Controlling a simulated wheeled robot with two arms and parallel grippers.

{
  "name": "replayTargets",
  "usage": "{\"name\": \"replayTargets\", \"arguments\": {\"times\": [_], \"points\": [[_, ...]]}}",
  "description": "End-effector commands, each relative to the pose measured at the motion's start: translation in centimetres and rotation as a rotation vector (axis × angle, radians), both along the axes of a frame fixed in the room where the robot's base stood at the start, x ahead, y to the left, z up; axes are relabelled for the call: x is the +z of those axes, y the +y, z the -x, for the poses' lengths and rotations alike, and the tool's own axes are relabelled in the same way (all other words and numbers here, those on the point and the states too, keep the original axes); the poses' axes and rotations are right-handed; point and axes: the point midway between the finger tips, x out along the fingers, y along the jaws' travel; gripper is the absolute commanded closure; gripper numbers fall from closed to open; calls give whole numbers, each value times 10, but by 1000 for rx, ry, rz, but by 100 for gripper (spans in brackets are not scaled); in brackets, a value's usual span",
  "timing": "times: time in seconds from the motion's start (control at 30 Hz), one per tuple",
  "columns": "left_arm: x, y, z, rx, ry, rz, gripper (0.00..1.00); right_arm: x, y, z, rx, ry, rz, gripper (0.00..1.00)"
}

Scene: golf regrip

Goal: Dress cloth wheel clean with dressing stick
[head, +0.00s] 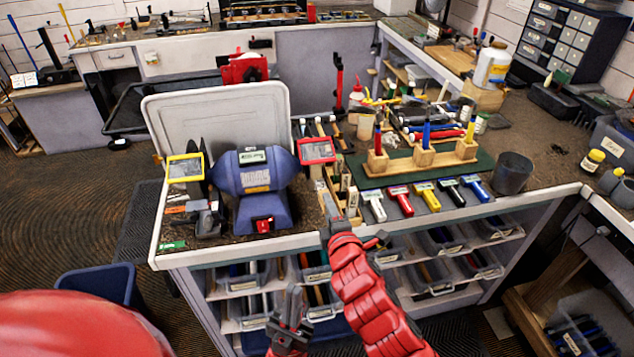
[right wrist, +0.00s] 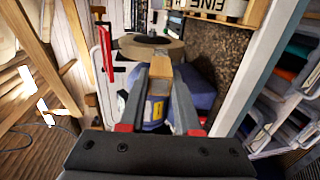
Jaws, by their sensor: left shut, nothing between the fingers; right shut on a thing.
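My right gripper (head: 328,205) is at the bench's front edge, right of the blue buffing machine (head: 252,178). In the right wrist view its fingers (right wrist: 159,82) are shut on a tan, block-like dressing stick (right wrist: 160,67). The stick points towards a round beige cloth wheel (right wrist: 150,50) with a dark centre. The stick's end overlaps the wheel's lower rim in the picture; I cannot tell whether they touch. In the head view the right-side wheel is largely hidden around the red-framed shield (head: 317,150). My left gripper (head: 291,300) is shut and empty, low in front of the bench shelves.
A yellow-framed shield (head: 185,168) stands at the machine's left. A wooden box (head: 346,190) with labelled bars stands close to my right gripper. Several coloured clamps (head: 424,194) and a green mat (head: 400,180) lie further right. Bins (head: 243,277) fill the shelves below.

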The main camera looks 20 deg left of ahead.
Motion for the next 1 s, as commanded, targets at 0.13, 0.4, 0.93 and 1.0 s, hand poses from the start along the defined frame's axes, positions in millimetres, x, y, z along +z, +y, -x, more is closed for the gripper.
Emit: {"name": "replayTargets", "arguments": {"times": [0.13, 0.4, 0.93, 1.0], "points": [[1, 0, 0, 0, 0, 0, 100, 3, 0, -1, 0, -5, -2, 100], [2, 0, 0, 0, 0, 0, 100, 3, -3, -3, 0, -7, -2, 100], [-3, 0, 0, 0, 0, 0, 100, 3, 1, -1, 1, -6, -3, 100], [-4, 0, 0, 0, 0, 0, 100, 3, 2, -1, 1, -7, -4, 100]]}}
